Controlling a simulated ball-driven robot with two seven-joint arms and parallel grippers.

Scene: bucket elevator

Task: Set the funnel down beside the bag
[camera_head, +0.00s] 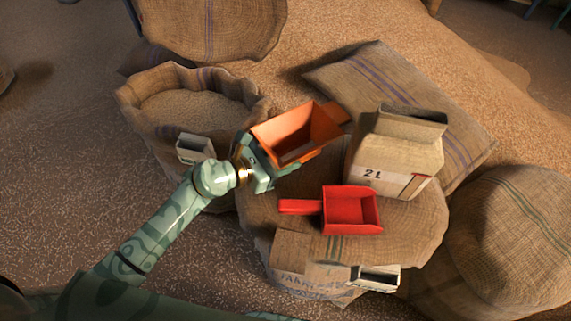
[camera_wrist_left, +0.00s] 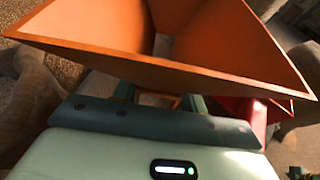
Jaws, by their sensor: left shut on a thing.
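The orange funnel (camera_head: 296,131) is held by my left gripper (camera_head: 268,165), above the left part of the sack that serves as a stand. My left gripper is shut on the funnel. In the left wrist view the funnel (camera_wrist_left: 170,45) fills the upper part, its wide mouth opening upward, and it hides the fingertips. The paper bag (camera_head: 397,155), marked 2L, stands upright with an open top on the same sack, to the right of the funnel. The funnel and the bag look apart. My right gripper is not in view.
A red scoop (camera_head: 350,210) lies on the sack top (camera_head: 415,215), in front of the bag. An open sack of grain (camera_head: 190,105) stands at the left. Closed sacks lie behind and at the right (camera_head: 515,240). Loose grain covers the floor at the back.

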